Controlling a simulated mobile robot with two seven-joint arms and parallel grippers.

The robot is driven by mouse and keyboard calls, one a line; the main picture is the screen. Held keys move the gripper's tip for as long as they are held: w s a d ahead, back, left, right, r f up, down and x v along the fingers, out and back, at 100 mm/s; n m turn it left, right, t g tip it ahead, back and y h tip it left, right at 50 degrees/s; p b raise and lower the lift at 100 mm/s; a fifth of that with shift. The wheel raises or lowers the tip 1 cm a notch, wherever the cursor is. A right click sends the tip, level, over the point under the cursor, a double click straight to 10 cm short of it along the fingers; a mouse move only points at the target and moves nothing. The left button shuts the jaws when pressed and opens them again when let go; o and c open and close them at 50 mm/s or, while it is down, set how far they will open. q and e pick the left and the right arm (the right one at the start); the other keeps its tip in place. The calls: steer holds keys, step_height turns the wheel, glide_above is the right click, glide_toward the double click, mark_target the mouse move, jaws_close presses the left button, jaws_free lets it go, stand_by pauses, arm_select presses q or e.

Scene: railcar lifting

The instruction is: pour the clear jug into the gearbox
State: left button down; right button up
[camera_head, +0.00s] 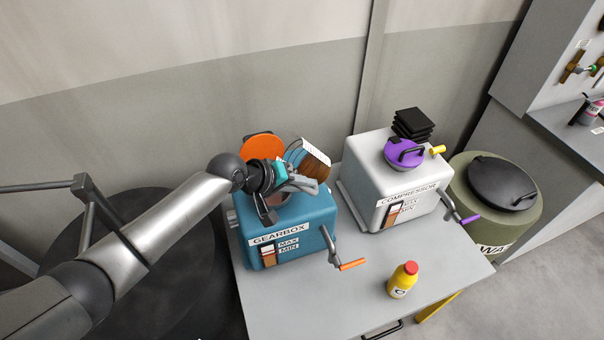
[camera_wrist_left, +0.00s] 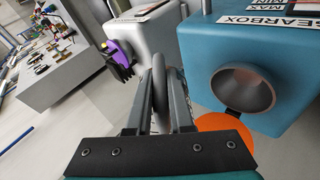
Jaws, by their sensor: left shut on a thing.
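The blue gearbox (camera_head: 320,228) stands on the table with its front label facing out. Its orange lid (camera_head: 262,147) stands open at the back, and its round filler opening (camera_wrist_left: 245,88) shows in the left wrist view. My left gripper (camera_head: 296,183) is above the gearbox, shut on the grey handle (camera_wrist_left: 159,85) of the clear jug (camera_head: 316,162). The jug is tilted and holds brown liquid. The gripper and arm hide part of it, and I cannot tell whether liquid is flowing. The gearbox gauge (camera_head: 267,256) shows brown low down. My right gripper is not in view.
The white compressor (camera_head: 374,168) with a purple lid (camera_head: 404,152) stands right of the gearbox. A yellow bottle with a red cap (camera_head: 402,281) stands at the table's front. An orange-handled valve (camera_head: 350,265) sticks out from the gearbox. A green waste drum (camera_head: 500,238) stands at right.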

arm_select(q)
steer(key=shift+d+r+y+p, duration=0.15)
steer(key=shift+r+y+p, duration=0.15)
steer(key=shift+r, duration=0.15)
steer(key=shift+y, duration=0.3)
steer(key=shift+f, duration=0.1)
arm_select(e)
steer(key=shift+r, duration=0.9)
arm_select(q)
step_height(320, 180, up, 3)
steer(key=m+g+y, duration=0.1)
steer(key=y, duration=0.3)
steer(key=shift+f, duration=0.2)
steer(key=y, duration=0.1)
steer(key=r+y, duration=0.1)
steer(key=shift+r+m+y, duration=0.25)
steer(key=shift+m+y, duration=0.15)
